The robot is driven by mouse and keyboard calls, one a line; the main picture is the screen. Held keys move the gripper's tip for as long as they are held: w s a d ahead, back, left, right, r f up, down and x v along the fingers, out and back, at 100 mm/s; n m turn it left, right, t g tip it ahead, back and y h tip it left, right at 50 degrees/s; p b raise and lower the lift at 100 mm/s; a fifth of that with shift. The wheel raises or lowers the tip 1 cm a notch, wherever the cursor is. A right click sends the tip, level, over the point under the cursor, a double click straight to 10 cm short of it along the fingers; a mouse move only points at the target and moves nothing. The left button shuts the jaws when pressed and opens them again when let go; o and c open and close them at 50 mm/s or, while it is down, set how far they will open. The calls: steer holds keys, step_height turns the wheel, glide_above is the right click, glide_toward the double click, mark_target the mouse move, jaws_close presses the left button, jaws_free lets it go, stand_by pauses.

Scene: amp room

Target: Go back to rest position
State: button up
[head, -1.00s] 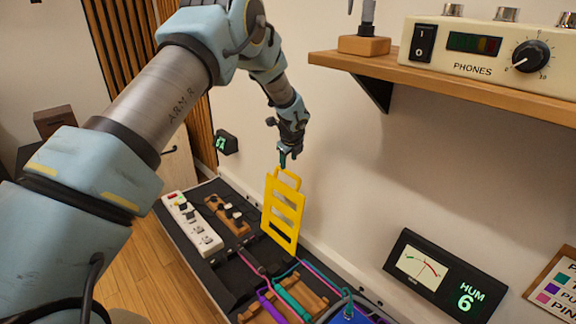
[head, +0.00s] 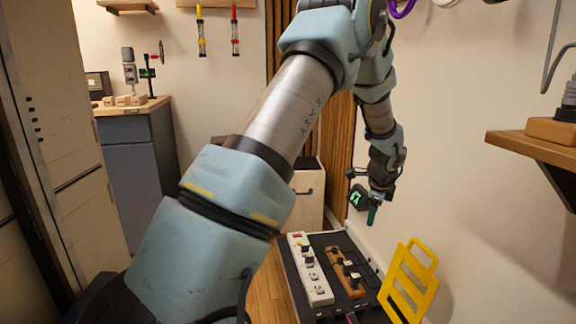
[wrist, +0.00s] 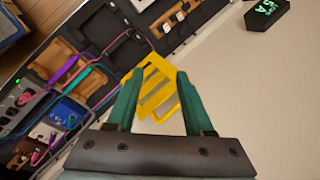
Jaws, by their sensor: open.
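My gripper (head: 373,212) hangs at the end of my raised arm, in front of the wall and above the far end of the dark bench. In the wrist view its two green fingers (wrist: 158,92) are spread apart with nothing held between them. A yellow slotted panel with a handle (head: 408,285) stands tilted near the wall, to the right of and below my gripper in the head view. In the wrist view the yellow panel (wrist: 158,95) shows beyond the fingers, apart from them.
A white power strip (head: 310,270) and a wooden block with plugs (head: 347,270) lie on the dark bench. A wooden shelf (head: 535,150) juts from the wall at right. A dark cabinet (head: 135,165) stands at the back left. The wrist view shows coloured cables and a small green-lit display (wrist: 265,12).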

steer(key=s+a+r+n+g, duration=0.1)
steer(key=s+a+r+n, duration=0.2)
steer(key=a, duration=0.5)
steer(key=s+a+r+n+y, duration=0.1)
steer(key=s+a+n, duration=0.2)
steer(key=a+n, duration=0.35)
steer(key=s+a+r+n+g, duration=0.1)
steer(key=s+a+r+n, duration=0.15)
steer(key=a, duration=0.55)
steer(key=s+a+r+n, duration=0.1)
steer(key=s+a+n, duration=1)
steer(key=s, duration=0.2)
steer(key=w+p+v, duration=0.2)
steer(key=p+v, duration=0.7)
steer(key=w+p+v, duration=0.2)
steer(key=p+v, duration=0.7)
steer(key=shift+d+r+g+p, duration=0.3)
steer(key=shift+r+g+p, duration=0.1)
steer(key=shift+r, duration=0.3)
steer(key=shift+o, duration=0.3)
